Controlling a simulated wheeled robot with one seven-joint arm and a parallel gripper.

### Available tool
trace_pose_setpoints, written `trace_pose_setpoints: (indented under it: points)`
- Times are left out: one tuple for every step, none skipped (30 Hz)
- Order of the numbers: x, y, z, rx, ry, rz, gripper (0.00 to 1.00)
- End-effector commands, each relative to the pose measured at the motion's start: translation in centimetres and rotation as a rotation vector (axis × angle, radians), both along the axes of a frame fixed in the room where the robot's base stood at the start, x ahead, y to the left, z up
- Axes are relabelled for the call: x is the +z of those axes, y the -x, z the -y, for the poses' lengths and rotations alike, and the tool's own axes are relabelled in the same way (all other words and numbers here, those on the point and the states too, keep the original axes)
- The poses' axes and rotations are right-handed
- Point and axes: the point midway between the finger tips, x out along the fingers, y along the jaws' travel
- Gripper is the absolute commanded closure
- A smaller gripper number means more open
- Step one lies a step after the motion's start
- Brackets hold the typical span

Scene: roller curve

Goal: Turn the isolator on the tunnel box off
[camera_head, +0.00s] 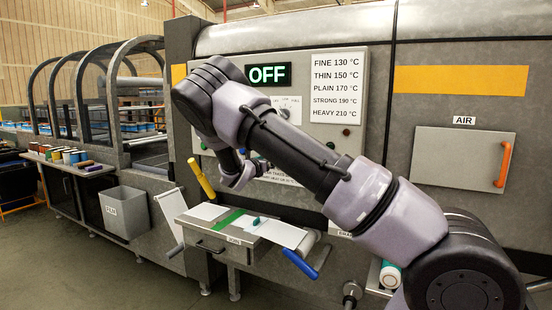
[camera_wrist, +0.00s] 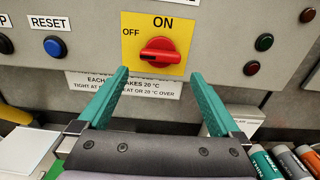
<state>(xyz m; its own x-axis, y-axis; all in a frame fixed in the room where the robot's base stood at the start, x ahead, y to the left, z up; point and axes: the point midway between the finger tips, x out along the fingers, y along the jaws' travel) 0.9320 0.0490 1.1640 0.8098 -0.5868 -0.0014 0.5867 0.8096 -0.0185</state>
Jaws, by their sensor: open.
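The isolator is a red rotary knob (camera_wrist: 160,56) on a yellow plate (camera_wrist: 182,22) marked ON at the top and OFF at the left. Its grip bar lies roughly level, with a dark mark at its left end. In the head view my arm hides it. My gripper (camera_wrist: 160,74) is open, its teal fingers below and to either side of the knob, pointing at the panel. The fingers look apart from the knob, with nothing between them. In the head view my gripper (camera_head: 240,172) is mostly hidden by my arm, close to the panel.
A lit display (camera_head: 268,75) on the panel reads OFF. A blue RESET button (camera_wrist: 54,47) is left of the plate; green (camera_wrist: 264,42) and red buttons are right. A work shelf (camera_head: 215,238) with a blue-handled roller juts out below. Coloured tubes (camera_wrist: 290,160) show low right.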

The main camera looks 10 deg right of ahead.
Motion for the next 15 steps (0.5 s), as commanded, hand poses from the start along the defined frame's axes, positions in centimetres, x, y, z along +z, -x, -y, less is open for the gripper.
trace_pose_setpoints:
  points:
    - [0.0, 0.7, -0.6, 0.002, -0.001, 0.000, 0.00]
    - [0.0, 1.0, -0.8, 0.001, -0.001, 0.000, 0.00]
    - [0.0, 1.3, -1.0, 0.001, -0.001, 0.000, 0.00]
    - [0.0, 1.6, -1.2, 0.001, -0.001, 0.000, 0.00]
    - [0.0, 1.8, -1.3, 0.001, -0.001, 0.000, 0.00]
    - [0.0, 2.0, -1.4, 0.000, -0.001, 0.000, 0.00]
    - [0.0, 2.1, -1.5, 0.000, -0.001, 0.001, 0.00]
    - [0.0, 2.1, -1.5, -0.001, -0.001, 0.001, 0.00]
    - [0.0, 2.2, -1.6, -0.001, -0.001, 0.001, 0.00]
    - [0.0, 2.2, -1.6, -0.001, -0.001, 0.001, 0.00]
    - [0.0, 2.2, -1.6, -0.001, -0.001, 0.001, 0.00]
    - [0.0, 2.2, -1.6, -0.001, -0.001, 0.001, 0.00]
    - [0.0, 2.2, -1.6, -0.001, -0.001, 0.001, 0.00]
    - [0.0, 2.2, -1.6, -0.001, -0.001, 0.001, 0.00]
    - [0.0, 2.2, -1.6, -0.001, -0.001, 0.001, 0.00]
